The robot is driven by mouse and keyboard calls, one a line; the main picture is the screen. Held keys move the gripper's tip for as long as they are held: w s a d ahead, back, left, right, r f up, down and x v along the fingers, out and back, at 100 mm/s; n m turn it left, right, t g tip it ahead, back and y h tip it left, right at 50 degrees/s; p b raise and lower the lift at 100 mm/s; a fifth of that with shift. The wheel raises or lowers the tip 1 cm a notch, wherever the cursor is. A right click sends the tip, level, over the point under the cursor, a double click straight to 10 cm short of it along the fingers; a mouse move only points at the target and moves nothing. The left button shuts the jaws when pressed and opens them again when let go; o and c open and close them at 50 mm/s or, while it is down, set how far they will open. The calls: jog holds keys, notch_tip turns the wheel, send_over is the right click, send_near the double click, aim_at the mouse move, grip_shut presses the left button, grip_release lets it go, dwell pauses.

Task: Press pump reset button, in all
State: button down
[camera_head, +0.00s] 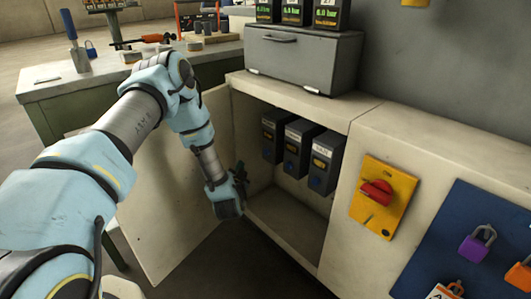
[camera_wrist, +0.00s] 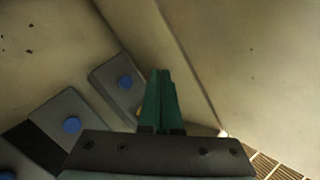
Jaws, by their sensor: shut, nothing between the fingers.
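Three dark grey pump units, left (camera_head: 272,135), middle (camera_head: 298,147) and right (camera_head: 325,160), hang in a row inside an open cabinet. Each has a small lit yellowish panel; label text is too small to read. My gripper (camera_head: 241,172) is at the cabinet opening, left of and below the units. In the wrist view its green fingers (camera_wrist: 161,75) are shut and empty. There, round blue buttons show on grey boxes: one (camera_wrist: 125,82) just left of the fingers, another (camera_wrist: 72,125) further left, and a third (camera_wrist: 6,175) cut by the frame edge. No contact with a button is visible.
The cabinet door (camera_head: 165,195) stands open on the left, behind my arm. A red rotary switch (camera_head: 376,192) on a yellow plate and a blue padlock board (camera_head: 455,235) are on the right. A grey case (camera_head: 303,60) sits on top.

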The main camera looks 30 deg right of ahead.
aim_at(267, 152)
jog(key=w+d+b, duration=0.1)
jog(key=d+b, duration=0.2)
jog(key=d, duration=0.5)
jog(key=shift+w+d, duration=0.3)
jog(key=shift+w, duration=0.05)
jog(key=shift+d, duration=0.15)
dwell(1.8)
jog(key=shift+w+d, duration=0.1)
jog(key=shift+d, duration=0.15)
jog(key=shift+d, duration=0.45)
dwell(0.7)
jog(key=shift+a, duration=0.85)
